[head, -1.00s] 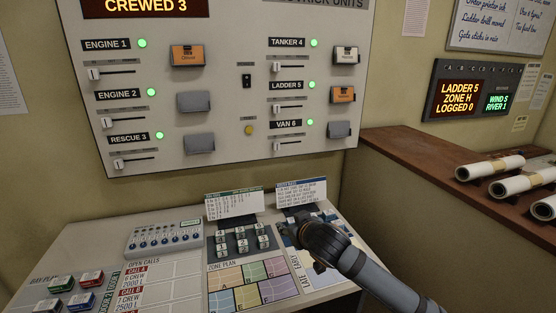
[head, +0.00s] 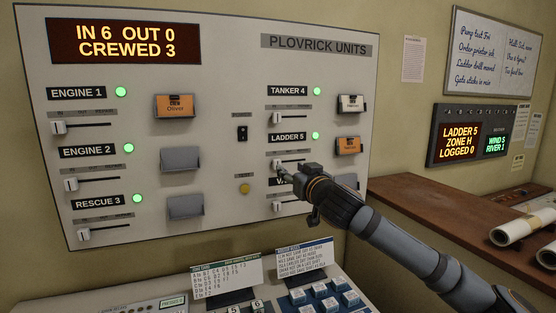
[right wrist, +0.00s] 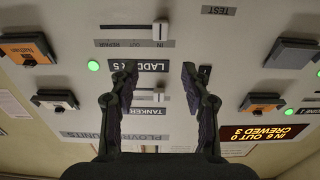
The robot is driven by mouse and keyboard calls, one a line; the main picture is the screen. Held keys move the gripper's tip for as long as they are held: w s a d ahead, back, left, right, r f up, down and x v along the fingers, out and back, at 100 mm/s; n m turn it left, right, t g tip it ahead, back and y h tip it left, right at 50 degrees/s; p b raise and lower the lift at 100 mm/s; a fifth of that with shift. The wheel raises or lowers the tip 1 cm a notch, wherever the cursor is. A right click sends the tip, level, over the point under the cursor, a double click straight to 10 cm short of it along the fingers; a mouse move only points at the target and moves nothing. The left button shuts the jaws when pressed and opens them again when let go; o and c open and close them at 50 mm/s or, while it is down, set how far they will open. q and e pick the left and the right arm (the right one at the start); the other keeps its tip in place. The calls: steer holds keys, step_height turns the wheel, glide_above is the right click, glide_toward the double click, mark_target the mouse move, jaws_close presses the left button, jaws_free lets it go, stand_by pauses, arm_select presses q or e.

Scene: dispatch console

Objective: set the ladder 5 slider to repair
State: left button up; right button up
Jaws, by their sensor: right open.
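The ladder 5 slider (head: 277,164) is a white knob on a dark slot below the LADDER 5 label (head: 288,137) on the wall panel. Its knob stands at the slot's left end in the head view. In the upside-down right wrist view, the knob (right wrist: 160,31) is at the slot's right end, beyond the fingertips. My right gripper (head: 284,171) is open and empty in front of the panel, close to this slider; its two fingers (right wrist: 159,72) are spread either side of the knob's line. I cannot tell the exact gap to the panel. My left gripper is not in view.
The tanker 4 slider (head: 276,118) is above, and the van 6 slider (head: 277,207) below, partly beside my arm. The console with blue keys (head: 330,304) and a brown shelf (head: 440,205) lie below and right.

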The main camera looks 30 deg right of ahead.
mark_target(278, 161)
steer(key=p+x, duration=0.2)
steer(key=x, duration=0.1)
steer(key=p+x, duration=0.2)
steer(key=x, duration=0.2)
steer(key=p+x, duration=0.2)
steer(key=x, duration=0.1)
steer(key=shift+w+d+f+p, duration=0.1)
steer(key=shift+w+f+p, duration=0.25)
steer(key=shift+w+f, duration=0.1)
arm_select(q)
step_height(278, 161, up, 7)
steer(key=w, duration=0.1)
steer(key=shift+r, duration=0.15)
arm_select(e)
jaws_close()
